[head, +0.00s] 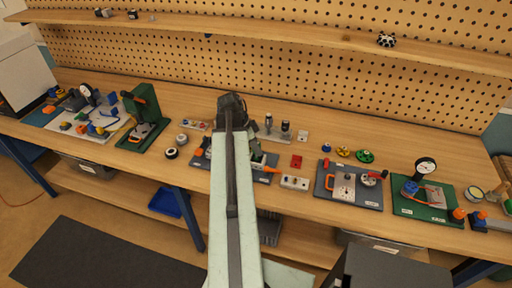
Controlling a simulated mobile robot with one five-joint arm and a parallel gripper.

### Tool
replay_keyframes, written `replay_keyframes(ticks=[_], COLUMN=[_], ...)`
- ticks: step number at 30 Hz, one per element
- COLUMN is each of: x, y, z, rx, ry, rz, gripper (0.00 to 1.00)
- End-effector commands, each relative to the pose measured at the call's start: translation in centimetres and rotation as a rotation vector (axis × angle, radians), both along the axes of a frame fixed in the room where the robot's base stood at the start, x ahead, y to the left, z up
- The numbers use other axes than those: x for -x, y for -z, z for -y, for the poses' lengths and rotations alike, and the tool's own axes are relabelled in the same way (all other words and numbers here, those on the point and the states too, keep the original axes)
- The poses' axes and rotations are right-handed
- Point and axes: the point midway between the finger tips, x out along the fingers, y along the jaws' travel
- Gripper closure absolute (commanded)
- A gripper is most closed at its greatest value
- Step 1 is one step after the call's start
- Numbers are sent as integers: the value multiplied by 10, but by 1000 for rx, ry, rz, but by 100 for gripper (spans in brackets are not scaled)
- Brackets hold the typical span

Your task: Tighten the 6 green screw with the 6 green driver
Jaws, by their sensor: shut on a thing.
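My gripper (232,104) is seen from behind at the end of my outstretched arm, over the middle of the workbench. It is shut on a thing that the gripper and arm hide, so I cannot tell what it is. A dark board (201,162) lies partly hidden under my arm, with small parts on both sides of it. I cannot make out the 6 green screw or the 6 green driver; they are hidden or too small to tell.
A green press (142,110) stands left. A shelf (290,38) runs along the pegboard behind.

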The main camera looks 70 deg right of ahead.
Motion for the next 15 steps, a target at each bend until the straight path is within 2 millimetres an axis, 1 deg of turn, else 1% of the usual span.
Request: replay_keyframes(ticks=[1, 9, 12, 15], x=[-3, -2, -1, 0], y=[0, 1, 1, 1], z=[5, 5, 3, 1], rx=[-3, -4, -3, -3], ry=[101, 704, 852, 907], rz=[-1, -4, -2, -1], gripper=[100, 100, 100, 100])
